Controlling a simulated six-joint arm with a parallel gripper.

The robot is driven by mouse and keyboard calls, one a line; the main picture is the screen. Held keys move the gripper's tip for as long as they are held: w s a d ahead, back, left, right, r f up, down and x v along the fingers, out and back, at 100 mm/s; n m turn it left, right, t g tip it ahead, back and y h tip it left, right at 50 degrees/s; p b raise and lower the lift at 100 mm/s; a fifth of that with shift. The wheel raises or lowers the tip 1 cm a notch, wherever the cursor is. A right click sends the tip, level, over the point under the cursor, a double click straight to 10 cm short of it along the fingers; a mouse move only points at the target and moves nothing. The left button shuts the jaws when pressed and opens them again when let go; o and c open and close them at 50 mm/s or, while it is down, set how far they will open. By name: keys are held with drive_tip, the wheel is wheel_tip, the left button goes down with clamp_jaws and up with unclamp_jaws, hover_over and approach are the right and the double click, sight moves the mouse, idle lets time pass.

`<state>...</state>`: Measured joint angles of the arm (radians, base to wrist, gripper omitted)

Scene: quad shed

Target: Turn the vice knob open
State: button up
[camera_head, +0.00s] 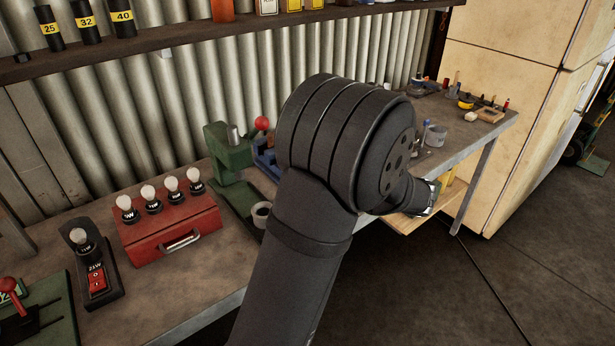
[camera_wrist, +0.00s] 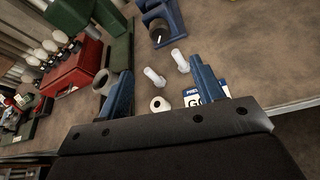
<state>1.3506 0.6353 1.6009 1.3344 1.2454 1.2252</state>
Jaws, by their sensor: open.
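A blue fixture (camera_wrist: 172,12), which looks like the vice, stands on the bench at the top of the wrist view. It has a dark round part (camera_wrist: 159,38) on its near side; I cannot tell if this is the knob. A blue part (camera_head: 266,160) also shows in the head view, largely hidden by my arm. My gripper (camera_wrist: 162,68) is open, its two blue fingers apart with nothing gripped. The blue fixture lies beyond the fingertips. In the head view my arm hides most of the gripper.
White pegs (camera_wrist: 154,77), a white ring (camera_wrist: 160,104) and a printed card (camera_wrist: 192,97) lie near the fingers. A green press (camera_head: 228,150), a red bulb box (camera_head: 168,238) and a switch box (camera_head: 97,285) stand left. A shelf (camera_head: 180,38) hangs above.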

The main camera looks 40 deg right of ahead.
drive_tip(key=x, duration=1.5)
drive_tip(key=shift+w+f, duration=0.1)
drive_tip(key=shift+c, duration=0.2)
drive_tip(key=c, duration=0.9)
